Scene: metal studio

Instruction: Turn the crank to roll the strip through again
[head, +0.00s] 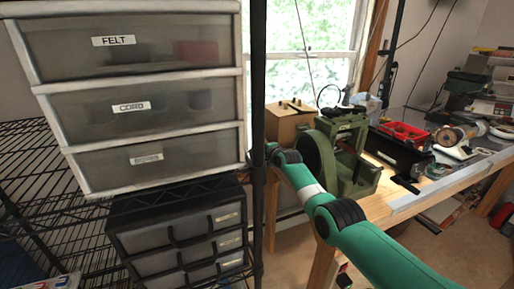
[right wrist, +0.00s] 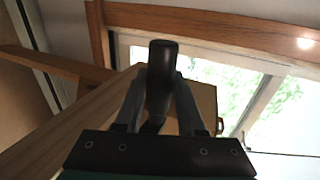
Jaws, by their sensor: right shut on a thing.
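A green rolling mill (head: 348,150) with a large round green wheel (head: 316,158) stands at the near left end of the wooden workbench. In the right wrist view a dark, rounded crank handle (right wrist: 162,58) sits between the two fingers of my right gripper (right wrist: 160,88), which is shut on it. In the head view my teal right arm reaches from the lower right to the wheel's left side; its fingertips are hidden near the black post. I cannot make out the strip. My left gripper is not in view.
A black upright post (head: 258,110) stands close to my right wrist. A drawer unit (head: 70,165) and wire shelving fill the left. A red tray (head: 404,133) and tools crowd the workbench (head: 398,207) to the right.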

